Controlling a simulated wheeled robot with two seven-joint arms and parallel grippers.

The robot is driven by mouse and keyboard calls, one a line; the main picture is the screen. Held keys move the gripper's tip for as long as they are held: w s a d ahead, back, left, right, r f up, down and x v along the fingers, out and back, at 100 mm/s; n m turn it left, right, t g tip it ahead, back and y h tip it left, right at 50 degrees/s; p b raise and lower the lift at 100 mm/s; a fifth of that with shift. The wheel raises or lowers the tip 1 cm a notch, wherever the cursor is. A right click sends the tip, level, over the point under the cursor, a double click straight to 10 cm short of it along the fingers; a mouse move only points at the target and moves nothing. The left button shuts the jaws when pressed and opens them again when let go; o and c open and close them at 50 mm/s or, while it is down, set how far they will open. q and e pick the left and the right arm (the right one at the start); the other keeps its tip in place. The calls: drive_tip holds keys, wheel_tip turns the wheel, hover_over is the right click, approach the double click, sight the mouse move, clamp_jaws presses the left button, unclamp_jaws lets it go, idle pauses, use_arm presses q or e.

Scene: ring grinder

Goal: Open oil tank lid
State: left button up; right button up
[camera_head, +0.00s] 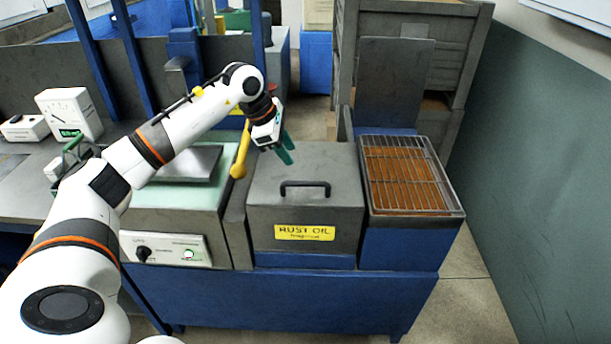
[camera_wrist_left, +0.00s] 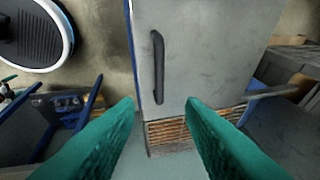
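The oil tank is a grey box with a yellow "RUST OIL" label (camera_head: 305,232) on its front. Its flat grey lid (camera_head: 325,163) is closed, with a black bar handle (camera_head: 305,187) near the front edge. The lid also shows in the left wrist view (camera_wrist_left: 205,50), with its handle (camera_wrist_left: 157,68) standing clear of the fingers. My left gripper (camera_head: 285,155) is open and empty, with teal fingers, and appears above the back left part of the lid. Its fingers (camera_wrist_left: 160,102) are spread wide in the wrist view. My right gripper is not in view.
An open tank with a wire rack (camera_head: 405,175) over orange-brown contents stands right of the lid, its upright panel (camera_head: 395,80) behind it. A yellow post (camera_head: 240,155) and a machine with a control panel (camera_head: 165,250) stand to the left. Large grey crates (camera_head: 460,60) stand behind.

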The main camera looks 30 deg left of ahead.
sight(309, 182)
use_arm(q)
drive_tip(key=p+x, duration=0.3)
drive_tip(key=x, duration=0.7)
drive_tip(key=shift+w+d+f, duration=0.1)
drive_tip(key=shift+f, duration=0.05)
drive_tip(key=shift+w+d+f, duration=0.1)
drive_tip(key=shift+w+f, duration=0.1)
drive_tip(key=shift+f, duration=0.35)
clamp_jaws()
